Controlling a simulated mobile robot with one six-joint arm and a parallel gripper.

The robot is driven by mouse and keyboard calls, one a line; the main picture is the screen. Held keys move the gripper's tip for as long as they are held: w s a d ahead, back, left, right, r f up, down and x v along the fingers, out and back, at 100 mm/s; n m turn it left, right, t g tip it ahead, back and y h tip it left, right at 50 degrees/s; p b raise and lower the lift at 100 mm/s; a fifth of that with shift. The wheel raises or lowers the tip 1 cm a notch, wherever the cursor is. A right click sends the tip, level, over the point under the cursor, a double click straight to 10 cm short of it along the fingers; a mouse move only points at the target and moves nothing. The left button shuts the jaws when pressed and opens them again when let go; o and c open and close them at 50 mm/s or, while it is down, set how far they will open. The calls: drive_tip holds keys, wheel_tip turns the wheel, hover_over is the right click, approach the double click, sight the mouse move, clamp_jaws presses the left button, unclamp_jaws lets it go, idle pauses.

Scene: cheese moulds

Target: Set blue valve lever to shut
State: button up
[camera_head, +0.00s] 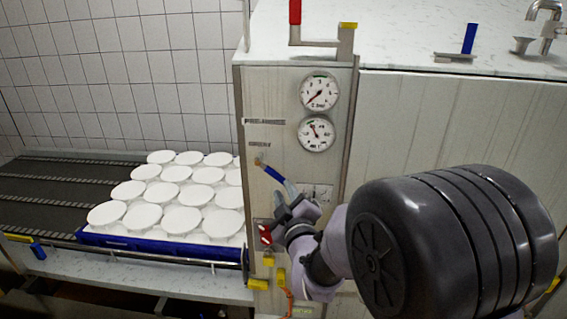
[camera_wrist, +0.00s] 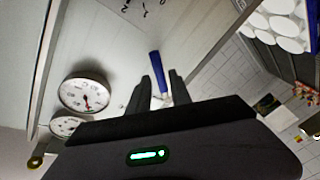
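A blue valve lever (camera_head: 274,174) is on the front of the steel cabinet. It slants down to the right from a small brass-coloured pivot at its upper left. My gripper (camera_head: 292,200) is at the lower right end of this lever, in front of the panel. The fingers look apart, with gaps beside the lever. Whether either finger touches it I cannot tell. My gripper and wrist hide part of the panel below.
Two round gauges (camera_head: 319,92) sit above the lever. A red handle (camera_head: 265,233) is close below-left of my gripper. Another blue lever (camera_head: 470,38) and a red lever (camera_head: 295,12) stand on top. A blue tray (camera_head: 150,243) of white round moulds is to the left.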

sight(280, 180)
drive_tip(key=x, duration=0.3)
drive_tip(key=p+x, duration=0.1)
drive_tip(key=x, duration=0.1)
drive_tip(key=shift+w+a+r+p, duration=0.1)
drive_tip(key=shift+w+r+p, duration=0.1)
drive_tip(key=shift+w+p, duration=0.15)
drive_tip(key=shift+w+a+f, duration=0.15)
drive_tip(key=shift+w, duration=0.35)
drive_tip(key=shift+s, duration=0.1)
clamp_jaws()
idle(0.5)
